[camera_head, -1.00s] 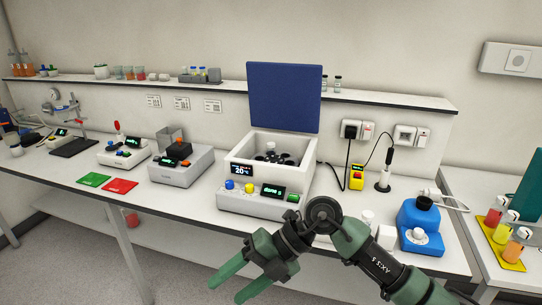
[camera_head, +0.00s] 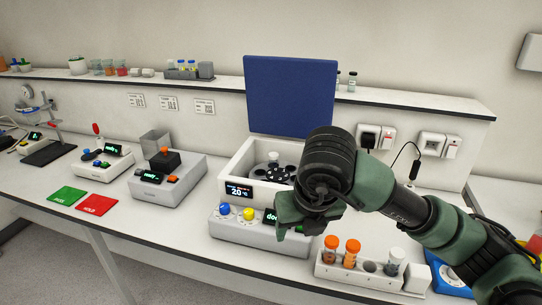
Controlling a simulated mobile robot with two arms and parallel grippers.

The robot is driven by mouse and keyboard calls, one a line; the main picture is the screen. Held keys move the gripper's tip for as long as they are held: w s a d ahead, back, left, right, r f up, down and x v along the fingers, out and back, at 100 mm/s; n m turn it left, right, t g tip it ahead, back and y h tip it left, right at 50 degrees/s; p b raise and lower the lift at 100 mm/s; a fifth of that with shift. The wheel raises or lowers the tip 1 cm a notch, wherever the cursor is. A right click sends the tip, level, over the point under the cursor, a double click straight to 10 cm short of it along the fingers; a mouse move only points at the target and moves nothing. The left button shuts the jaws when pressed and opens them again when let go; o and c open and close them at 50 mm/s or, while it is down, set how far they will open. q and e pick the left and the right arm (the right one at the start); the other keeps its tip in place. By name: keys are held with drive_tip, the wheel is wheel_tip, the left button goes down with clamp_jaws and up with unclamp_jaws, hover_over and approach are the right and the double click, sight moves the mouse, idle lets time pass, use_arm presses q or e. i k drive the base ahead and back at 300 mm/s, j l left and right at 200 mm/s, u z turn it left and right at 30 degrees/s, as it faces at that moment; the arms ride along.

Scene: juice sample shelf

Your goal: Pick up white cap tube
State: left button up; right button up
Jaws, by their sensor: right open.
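A tube with a whitish cap (camera_head: 395,257) stands in a white rack (camera_head: 345,274) at the front right of the bench. Two orange-capped tubes (camera_head: 351,252) stand at the left of the same rack, with an empty hole between them and the white-capped tube. My right gripper (camera_head: 297,222) is open and empty, left of the rack and in front of the centrifuge. It is seen partly end-on, and my wrist and forearm pass above and behind the rack. My left gripper is out of view.
The centrifuge (camera_head: 236,205) stands behind my right gripper with its blue lid (camera_head: 290,95) raised. A blue device (camera_head: 447,280) stands right of the rack. A grey device (camera_head: 168,184) and green (camera_head: 67,196) and red (camera_head: 97,205) pads lie to the left.

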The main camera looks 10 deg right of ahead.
sight(273, 157)
drive_tip(key=i, duration=1.3)
